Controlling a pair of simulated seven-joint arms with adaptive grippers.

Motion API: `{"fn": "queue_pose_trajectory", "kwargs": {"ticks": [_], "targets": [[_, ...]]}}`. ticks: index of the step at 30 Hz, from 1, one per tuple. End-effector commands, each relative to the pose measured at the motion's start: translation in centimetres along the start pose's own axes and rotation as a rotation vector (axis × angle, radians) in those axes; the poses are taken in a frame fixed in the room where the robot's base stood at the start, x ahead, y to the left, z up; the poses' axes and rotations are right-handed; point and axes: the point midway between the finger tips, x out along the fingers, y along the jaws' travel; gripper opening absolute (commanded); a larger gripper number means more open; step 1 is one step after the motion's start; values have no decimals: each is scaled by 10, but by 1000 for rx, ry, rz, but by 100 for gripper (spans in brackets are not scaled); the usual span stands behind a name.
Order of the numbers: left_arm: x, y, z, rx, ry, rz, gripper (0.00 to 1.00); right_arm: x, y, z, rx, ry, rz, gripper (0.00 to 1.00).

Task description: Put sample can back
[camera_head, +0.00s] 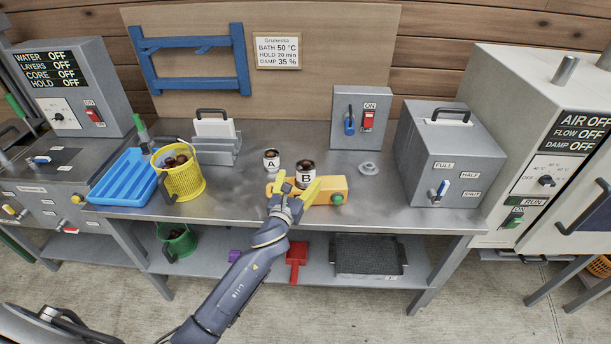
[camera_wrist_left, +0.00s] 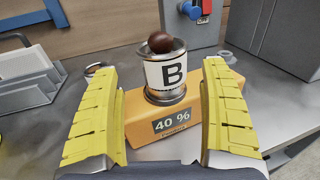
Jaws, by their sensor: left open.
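Sample can B (camera_head: 306,176), a small metal can with a white label and brown chestnuts in it, stands upright on an orange meter (camera_head: 334,190). In the left wrist view, can B (camera_wrist_left: 170,72) stands on the meter (camera_wrist_left: 150,132), whose display reads 40 %. My left gripper (camera_head: 296,187) has yellow fingers and is open and empty. In the left wrist view, the fingers (camera_wrist_left: 160,85) are spread to either side of can B, apart from it. Can A (camera_head: 271,161) stands on the bench to the left of can B. My right gripper is not in view.
A yellow basket of chestnuts (camera_head: 182,184) and a blue tray (camera_head: 124,179) stand at the left. A small round metal piece (camera_head: 369,169) lies right of the meter. A grey switch box (camera_head: 361,117) and a larger grey box (camera_head: 449,152) stand behind and to the right.

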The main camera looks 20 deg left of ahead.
Motion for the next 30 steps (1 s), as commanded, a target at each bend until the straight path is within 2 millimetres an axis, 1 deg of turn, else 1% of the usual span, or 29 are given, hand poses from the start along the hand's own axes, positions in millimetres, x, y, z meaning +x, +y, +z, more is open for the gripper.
{"fn": "queue_pose_trajectory", "kwargs": {"ticks": [6, 12, 16, 23, 30], "targets": [[27, -5, 0, -4, -1, 0, 79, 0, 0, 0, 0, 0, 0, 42], [45, -4, 0, -2, -1, 0, 79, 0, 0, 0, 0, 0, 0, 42], [49, -4, -1, -3, -1, -1, 79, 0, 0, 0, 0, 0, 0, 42], [49, -4, -1, -2, -1, -1, 78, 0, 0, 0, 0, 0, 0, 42], [48, -4, -1, -2, -1, -1, 51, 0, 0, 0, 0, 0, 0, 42]]}}
